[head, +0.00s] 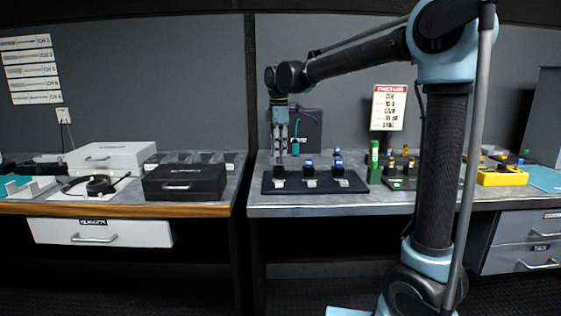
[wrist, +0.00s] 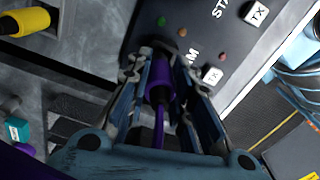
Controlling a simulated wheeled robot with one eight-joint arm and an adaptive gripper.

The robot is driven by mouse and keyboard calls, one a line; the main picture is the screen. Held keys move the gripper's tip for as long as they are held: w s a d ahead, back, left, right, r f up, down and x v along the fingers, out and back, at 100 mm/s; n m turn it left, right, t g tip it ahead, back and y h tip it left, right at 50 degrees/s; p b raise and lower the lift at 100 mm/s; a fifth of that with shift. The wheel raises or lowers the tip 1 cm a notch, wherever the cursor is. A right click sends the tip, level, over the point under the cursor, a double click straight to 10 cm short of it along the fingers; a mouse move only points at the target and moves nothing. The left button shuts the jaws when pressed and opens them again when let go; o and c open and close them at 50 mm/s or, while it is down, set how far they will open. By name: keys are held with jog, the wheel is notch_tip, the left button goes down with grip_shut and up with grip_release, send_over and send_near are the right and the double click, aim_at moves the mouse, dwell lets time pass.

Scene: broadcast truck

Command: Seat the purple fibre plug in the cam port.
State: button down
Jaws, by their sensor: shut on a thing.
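The purple fibre plug (wrist: 158,82) is between the fingers of my gripper (wrist: 163,75), with its purple cable trailing back toward the wrist. The plug's front end points at a dark panel (wrist: 235,50) with printed labels, one ending in "M" and two reading "TX". The opening of the cam port is hidden by the plug and fingertips, and I cannot tell whether the plug touches the panel. In the head view my gripper (head: 281,152) hangs down at the left front of a dark upright box (head: 306,130) on the right bench. The plug is too small to make out there.
A dark tray (head: 315,183) with several small connectors lies below my gripper. A green block (head: 375,162) and a yellow case (head: 500,176) stand to the right. In the wrist view, a yellow plug (wrist: 27,22) and a teal plug (wrist: 17,130) are at left.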

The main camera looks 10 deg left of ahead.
aim_at(279, 158)
jog(key=shift+s+f, duration=0.1)
jog(key=shift+f, duration=1.9)
jog(key=c, duration=1.4)
grip_release()
jog(key=shift+f, duration=0.1)
notch_tip(279, 158, up, 12)
jog(key=shift+r, duration=0.15)
